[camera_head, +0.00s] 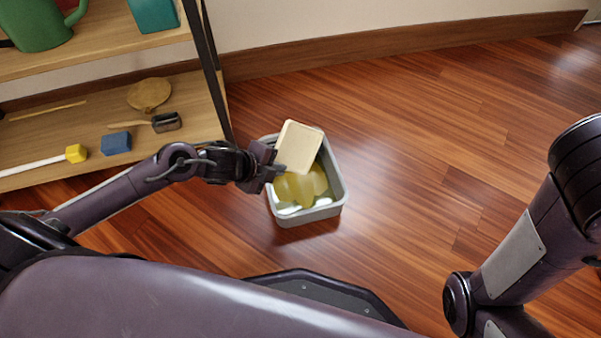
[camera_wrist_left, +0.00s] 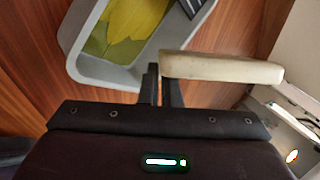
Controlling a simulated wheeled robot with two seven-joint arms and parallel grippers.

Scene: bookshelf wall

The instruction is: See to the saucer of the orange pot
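No orange pot and no saucer shows in either view. My left gripper (camera_head: 276,170) is over the left side of a grey bin on the floor. Its fingers, seen close together in the left wrist view (camera_wrist_left: 162,84), are shut on the edge of a cream sponge-like block (camera_head: 299,147). The block (camera_wrist_left: 222,68) is tilted and held above the bin, sticking out to one side of the fingers. My right arm comes in at the right, but its gripper is out of view.
The grey bin (camera_head: 340,190) holds a yellow-green cloth-like item (camera_head: 300,187). A wooden shelf at left carries a green watering can (camera_head: 40,24), a teal pot (camera_head: 153,14), a brush (camera_head: 166,122), a blue block (camera_head: 116,142) and a yellow-headed tool (camera_head: 76,153). The floor at right is clear.

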